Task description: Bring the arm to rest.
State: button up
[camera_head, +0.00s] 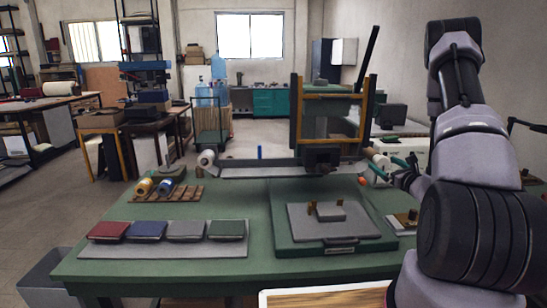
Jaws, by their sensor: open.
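My arm rises at the right of the head view and reaches in over the right side of the green table (115,262). My gripper (388,167) is small in the picture, near the table's back right, pointing left. Its two thin fingers look apart, and I see nothing held between them. It shows in front of a pale roll beside the press frame (296,120); I cannot tell whether it touches anything. Part of the gripper's body is dark and hard to make out.
Red, blue, grey and green covers (186,231) lie on a grey mat (165,251) at the left. Spools (146,187) sit on a wooden rack behind. A grey plate (345,222) with a small block and brass pieces lies at centre right.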

jog(key=s+a+r+n+g+y, duration=0.2)
jog(key=a+r+n+g+y, duration=0.3)
jog(key=a+r+n+y, duration=0.65)
jog(key=s+a+r+n+g, duration=0.2)
jog(key=s+a+r+g, duration=0.25)
jog(key=a, duration=0.25)
jog(key=s+a+r+n+g, duration=0.3)
jog(key=s+a, duration=0.2)
jog(key=a, duration=0.1)
jog(key=s+a+r+n+g+h, duration=0.2)
jog(key=s+n+g+h, duration=0.3)
jog(key=s, duration=0.7)
jog(key=s+d+r+n+t+h, duration=0.4)
jog(key=d+r+n+t+h, duration=0.1)
jog(key=d+n+t+h, duration=0.1)
jog(key=shift+s+d+r+t+h, duration=0.35)
jog(key=shift+s+d+h, duration=0.1)
jog(key=shift+h, duration=0.4)
jog(key=shift+f, duration=0.1)
